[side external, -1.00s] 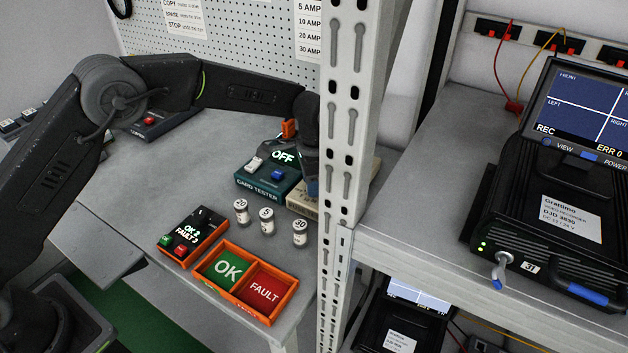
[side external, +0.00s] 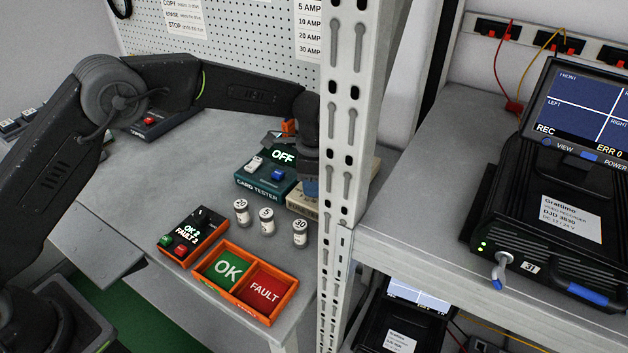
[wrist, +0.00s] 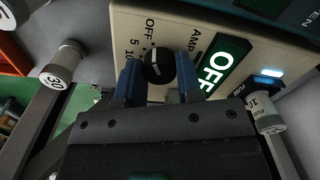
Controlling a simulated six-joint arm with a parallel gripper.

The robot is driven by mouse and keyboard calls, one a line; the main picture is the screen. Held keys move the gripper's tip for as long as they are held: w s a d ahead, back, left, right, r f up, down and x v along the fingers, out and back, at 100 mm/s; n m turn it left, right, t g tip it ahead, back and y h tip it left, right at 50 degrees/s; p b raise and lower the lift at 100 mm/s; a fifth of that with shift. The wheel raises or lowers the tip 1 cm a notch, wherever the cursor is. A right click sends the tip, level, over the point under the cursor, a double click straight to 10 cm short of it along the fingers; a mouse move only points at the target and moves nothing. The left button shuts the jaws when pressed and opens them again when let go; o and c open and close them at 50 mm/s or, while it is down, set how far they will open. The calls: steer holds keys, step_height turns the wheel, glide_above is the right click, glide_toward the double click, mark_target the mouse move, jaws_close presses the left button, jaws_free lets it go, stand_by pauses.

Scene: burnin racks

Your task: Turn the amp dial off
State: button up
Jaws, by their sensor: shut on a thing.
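The amp dial (wrist: 156,68) is a round black knob with a white pointer line on a beige box (wrist: 219,20). The markings OFF, 5 and 10 curve around it. The pointer faces roughly toward the OFF side; its exact alignment is hard to tell. A lit display (wrist: 219,68) beside the dial reads OFF. My gripper (wrist: 158,78) has its blue fingers on either side of the dial, shut on it. In the side external view, my gripper (side external: 308,187) is over the beige box (side external: 300,206), and the dial is hidden there.
The teal card tester (side external: 262,184) sits just left of the beige box. Several numbered fuses, including the 30 fuse (side external: 300,232), stand in front. An orange OK/FAULT tray (side external: 238,310) is nearer. A rack post (side external: 345,130) stands close on the right.

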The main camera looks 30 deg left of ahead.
steer(key=shift+r, duration=0.1)
steer(key=o, duration=0.9)
step_height(320, 180, up, 14)
steer(key=shift+f, duration=0.15)
stand_by(0.3)
